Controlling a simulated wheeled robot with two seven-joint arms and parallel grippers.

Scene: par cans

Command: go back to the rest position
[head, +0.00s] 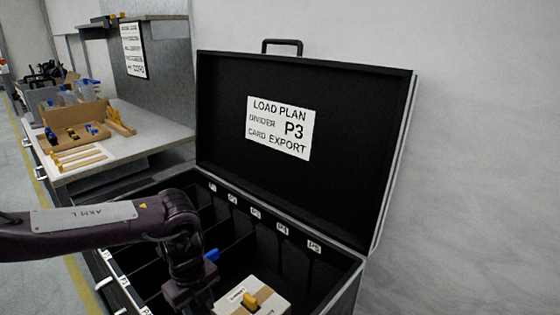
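My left arm, marked ARM L, comes in from the left and bends down over the open black case (352,275). My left gripper (192,296) points down inside the case's outline at the bottom of the view. Its fingertips are cut off or hidden, so I cannot tell whether it is open or holds anything. A small blue piece (211,255) shows beside its wrist. A pale box (274,292) with a brown band and a yellow piece on top sits in the case, just right of the gripper. My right gripper is not in view.
The case's raised lid (350,130) carries a load plan card (280,128) reading P3. Dividers and small labels split the case into compartments. A workbench (150,128) with a cardboard tray (75,128) stands behind at the left. A grey wall closes the right side.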

